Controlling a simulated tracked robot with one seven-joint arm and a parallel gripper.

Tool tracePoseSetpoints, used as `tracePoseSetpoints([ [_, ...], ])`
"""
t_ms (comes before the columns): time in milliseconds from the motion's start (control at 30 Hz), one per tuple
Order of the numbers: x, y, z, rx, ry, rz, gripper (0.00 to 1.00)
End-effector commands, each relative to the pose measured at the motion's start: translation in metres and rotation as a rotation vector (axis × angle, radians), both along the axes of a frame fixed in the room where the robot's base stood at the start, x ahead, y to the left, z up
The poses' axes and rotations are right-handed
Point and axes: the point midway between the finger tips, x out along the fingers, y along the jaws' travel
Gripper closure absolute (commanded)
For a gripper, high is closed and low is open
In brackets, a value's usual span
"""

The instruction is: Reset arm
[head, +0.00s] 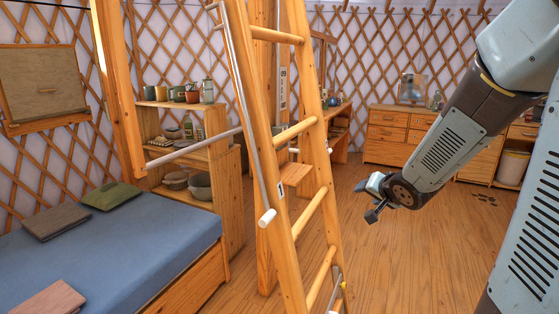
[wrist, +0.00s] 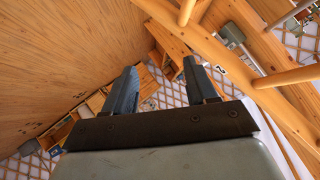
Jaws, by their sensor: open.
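My gripper shows at the end of my arm, right of the wooden ladder (head: 325,200) in the head view. In the wrist view my gripper (wrist: 162,85) has its two grey fingers spread apart, with nothing between them. It hangs above the wooden floor (head: 400,265), apart from the ladder. The ladder's rails and rungs also cross the upper right of the wrist view (wrist: 290,76).
A bed with a blue mattress (head: 120,255) stands at the left. A wooden shelf (head: 215,158) with cups and bottles is behind the ladder. A chest of drawers (head: 385,135) stands along the lattice wall. The floor in the middle is clear.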

Motion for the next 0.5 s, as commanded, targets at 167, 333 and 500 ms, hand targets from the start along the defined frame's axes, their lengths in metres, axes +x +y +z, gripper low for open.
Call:
tracePoseSetpoints([
  [167,-0.03,-0.016,0.035,-0.189,0.04,-0.043,0.43],
  [333,-0.069,-0.023,0.059,-0.321,0.121,-0.049,0.43],
  [500,-0.116,-0.021,0.078,-0.404,0.222,-0.009,0.43],
])
